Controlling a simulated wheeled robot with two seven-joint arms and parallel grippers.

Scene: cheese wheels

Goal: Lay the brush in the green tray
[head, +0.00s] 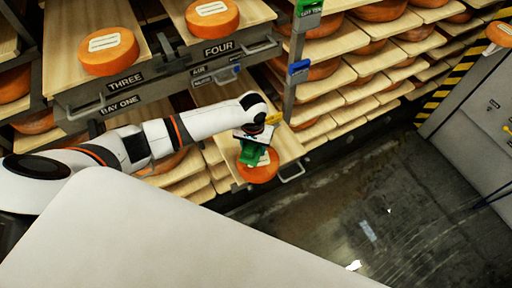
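My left gripper (253,142) reaches in from the left and sits just above an orange cheese wheel (258,172) on a wooden board. A small green item (249,155) is at its fingertips, over the wheel's top. I cannot tell whether this is the brush or part of the gripper, or whether the fingers are closed on it. A small yellow part (273,118) shows beside the wrist. I cannot make out a green tray. My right gripper is out of view.
Boards marked THREE and FOUR hold cheese wheels (109,51) and (212,18) at the upper left. A metal post (291,95) with a blue clip (299,67) stands right of the arm. Racks of cheese fill the back. The wet floor (350,215) at right is open.

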